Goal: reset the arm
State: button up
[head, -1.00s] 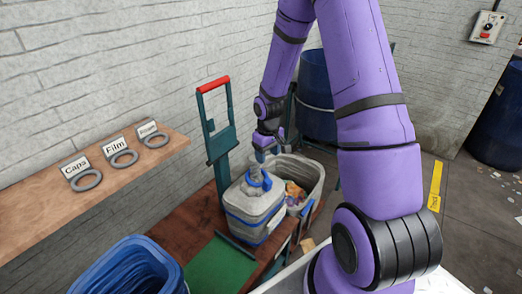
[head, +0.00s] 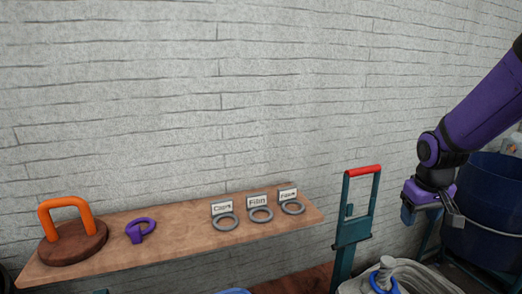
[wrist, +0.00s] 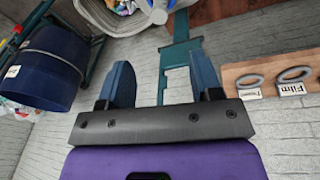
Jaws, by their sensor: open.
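My purple arm's gripper (head: 430,212) is at the right of the head view, raised in front of the blue barrel. In the wrist view my gripper (wrist: 164,82) shows two blue fingers wide apart with nothing between them. The grey lidded bin with a blue ring on its knob (head: 383,275) is below and left of the gripper, cut off by the head view's lower edge. The gripper is apart from it.
A wooden shelf (head: 170,235) on the wall holds an orange handle on a round base (head: 70,230), a purple ring (head: 140,230) and labelled grey rings (head: 260,214). A teal frame with a red grip (head: 357,215) stands left of the gripper. The blue barrel (head: 485,215) is behind it.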

jog(key=s+a+r+t, duration=0.1)
jog(key=s+a+r, duration=0.2)
jog(key=s+r, duration=0.4)
jog(key=s+a+r+t+y, duration=0.1)
jog(key=s+a+r, duration=0.3)
jog(key=s+r, duration=0.4)
jog(key=s+t, duration=0.1)
jog(key=s, duration=0.4)
jog(key=shift+s+r+m, duration=0.15)
jog(key=shift+s+m, duration=0.25)
